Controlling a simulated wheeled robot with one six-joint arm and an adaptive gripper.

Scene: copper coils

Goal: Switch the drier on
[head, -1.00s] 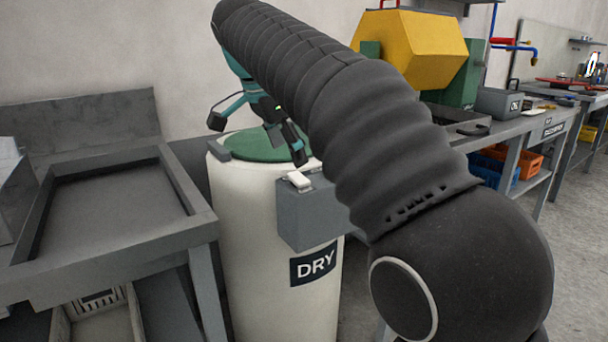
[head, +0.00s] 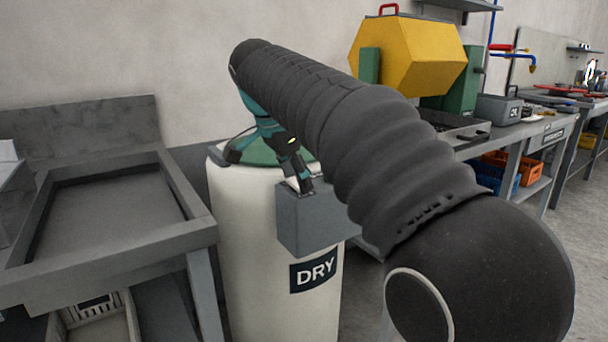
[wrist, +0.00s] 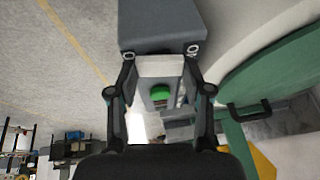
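The drier is a white drum (head: 250,240) with a green lid (head: 262,153) and a DRY label, in the head view. A grey switch box (head: 306,225) sits on its side; it also shows at the top of the wrist view (wrist: 162,27). My gripper (head: 290,168) is over the box top, one dark finger reaching down at the box. In the wrist view my gripper (wrist: 161,54) has its fingers apart, one on each side of a white switch piece (wrist: 150,68) with a green spot (wrist: 160,93). I cannot tell whether they touch it. In the head view my finger hides most of the switch.
A grey sink-like table (head: 110,210) stands left of the drum. Behind my arm on the right is a bench with a yellow hexagonal tumbler (head: 405,55), a grey box (head: 498,108) and orange crates (head: 515,165) below. The wall is close behind the drum.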

